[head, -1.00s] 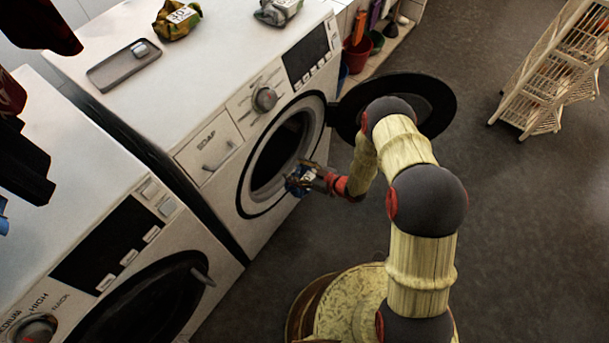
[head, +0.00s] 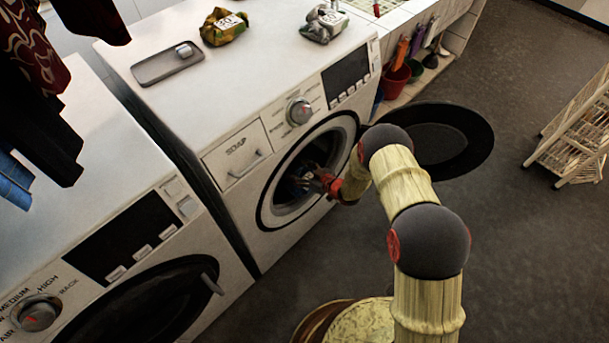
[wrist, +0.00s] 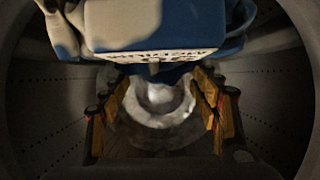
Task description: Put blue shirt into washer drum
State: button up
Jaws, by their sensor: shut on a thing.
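The washer (head: 240,205) stands in the middle of the head view with its round door (head: 440,140) swung wide open to the right. My gripper (head: 308,180) reaches through the door opening. The blue shirt (head: 296,187) is a small bundle at its tip, mostly in shadow. In the wrist view, the blue and cream shirt (wrist: 155,25) with dark lettering fills the top. The perforated drum wall (wrist: 45,110) surrounds it and my gripper (wrist: 160,95). The fingers show on both sides below the shirt; the exact contact is hard to see.
A second machine (head: 140,260) with a dark round door stands at the lower left. Dark clothes (head: 40,110) hang at the far left. A grey tray (head: 165,66) and two bags lie on the washer top. A wicker rack (head: 575,130) stands right; the floor between is clear.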

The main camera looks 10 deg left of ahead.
jog(key=w+a, duration=0.6)
jog(key=a, duration=0.1)
jog(key=shift+a, duration=0.35)
jog(key=shift+f, duration=2.95)
jog(key=o, duration=1.8)
jog(key=shift+s+d, duration=0.1)
jog(key=v, duration=1.1)
jog(key=shift+s+d, duration=0.15)
jog(key=shift+d, duration=0.1)
jog(key=shift+r, duration=0.1)
